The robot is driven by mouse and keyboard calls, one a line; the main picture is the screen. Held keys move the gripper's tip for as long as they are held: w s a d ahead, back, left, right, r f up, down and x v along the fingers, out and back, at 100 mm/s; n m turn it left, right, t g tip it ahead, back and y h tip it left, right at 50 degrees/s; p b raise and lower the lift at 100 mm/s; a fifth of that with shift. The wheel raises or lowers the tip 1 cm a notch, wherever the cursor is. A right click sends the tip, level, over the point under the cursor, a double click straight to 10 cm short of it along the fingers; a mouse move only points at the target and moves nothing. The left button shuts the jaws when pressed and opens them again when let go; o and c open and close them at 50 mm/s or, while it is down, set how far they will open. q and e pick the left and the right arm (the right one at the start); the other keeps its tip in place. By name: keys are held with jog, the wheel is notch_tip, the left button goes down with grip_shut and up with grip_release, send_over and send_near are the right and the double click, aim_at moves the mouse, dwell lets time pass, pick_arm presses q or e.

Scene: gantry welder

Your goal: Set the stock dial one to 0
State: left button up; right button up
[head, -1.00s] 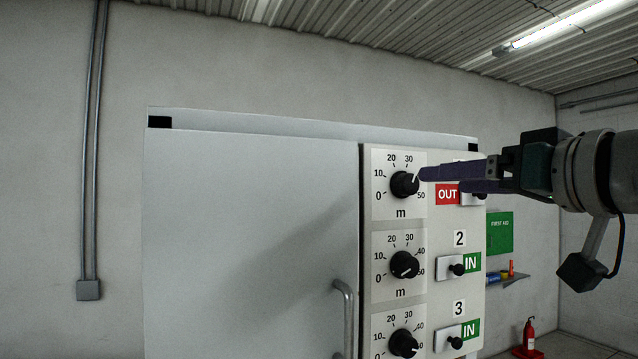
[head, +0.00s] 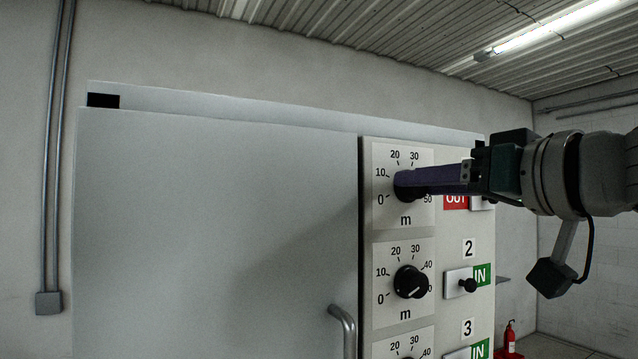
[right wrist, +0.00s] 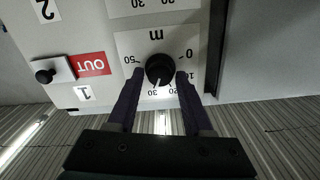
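Stock dial one is the black knob (right wrist: 159,68) on the top white scale plate (head: 420,215), marked 0 to 50 with an "m". In the right wrist view the scale appears upside down, and the knob's white mark points close to 30. My right gripper (head: 408,185) reaches in from the right, its purple fingers in front of this dial and hiding much of the knob. In the right wrist view the fingers (right wrist: 159,76) are apart, one on each side of the knob, with narrow gaps seeming to remain. My left gripper is not in view.
Below are a second dial (head: 410,282) and a partly visible third. A switch (head: 467,286) labelled IN sits right of the second dial; the OUT label (right wrist: 91,64) is beside dial one.

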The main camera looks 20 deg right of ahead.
grip_shut()
jog(key=shift+n, duration=0.4)
jog(key=shift+a+f+n, duration=0.1)
jog(key=shift+f+n, duration=0.05)
jog(key=shift+n, duration=6.4)
jog(key=shift+a+f+n, duration=0.1)
jog(key=shift+n, duration=6.45)
